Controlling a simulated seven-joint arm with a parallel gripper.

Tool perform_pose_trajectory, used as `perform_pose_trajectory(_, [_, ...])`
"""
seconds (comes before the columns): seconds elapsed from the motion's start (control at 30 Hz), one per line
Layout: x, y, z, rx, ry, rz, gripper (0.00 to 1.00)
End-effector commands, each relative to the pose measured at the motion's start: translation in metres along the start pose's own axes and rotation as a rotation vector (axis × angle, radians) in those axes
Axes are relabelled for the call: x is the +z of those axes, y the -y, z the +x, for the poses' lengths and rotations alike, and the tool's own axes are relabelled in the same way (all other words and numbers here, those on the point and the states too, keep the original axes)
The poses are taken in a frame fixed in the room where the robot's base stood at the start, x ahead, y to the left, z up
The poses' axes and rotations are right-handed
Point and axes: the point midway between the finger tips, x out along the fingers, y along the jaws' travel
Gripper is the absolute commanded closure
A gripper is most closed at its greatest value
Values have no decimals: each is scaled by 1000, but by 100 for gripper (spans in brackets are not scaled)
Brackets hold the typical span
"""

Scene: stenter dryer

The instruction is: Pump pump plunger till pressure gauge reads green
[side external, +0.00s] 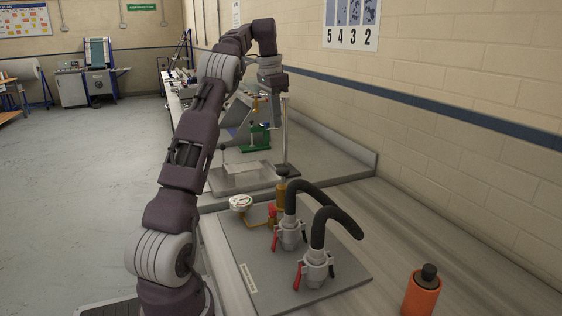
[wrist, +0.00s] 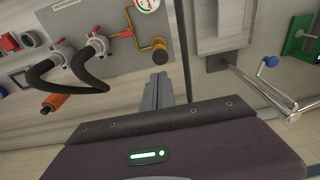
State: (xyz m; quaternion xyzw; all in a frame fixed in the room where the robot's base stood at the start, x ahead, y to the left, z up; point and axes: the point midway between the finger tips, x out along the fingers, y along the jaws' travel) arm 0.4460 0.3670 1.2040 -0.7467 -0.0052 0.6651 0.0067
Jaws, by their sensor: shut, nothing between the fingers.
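The pump plunger is a brass cylinder with a dark round top (side external: 281,173), standing at the back of the grey pump plate; in the wrist view its round top (wrist: 159,56) shows just beyond my fingertips. A white-faced pressure gauge (side external: 241,202) stands left of it on a yellow pipe. The gauge is cut by the top edge of the wrist view (wrist: 147,5), with red and green marks; I cannot tell its reading. My gripper (side external: 277,126) is shut and empty, pointing down above the plunger, apart from it in the side view. The fingers also show in the wrist view (wrist: 160,78).
Two grey valves with red handles (side external: 289,235) and black curved hoses (side external: 338,212) stand in front of the plunger. An orange bottle (side external: 422,291) stands at the front right.

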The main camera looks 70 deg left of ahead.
Motion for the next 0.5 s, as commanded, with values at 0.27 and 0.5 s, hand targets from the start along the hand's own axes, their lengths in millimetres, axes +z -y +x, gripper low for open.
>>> perform_pose_trajectory(0.27, [0, -1, 1, 0, -1, 0, 100])
perform_pose_trajectory(0.5, [0, -1, 38, 3, 0, -1, 100])
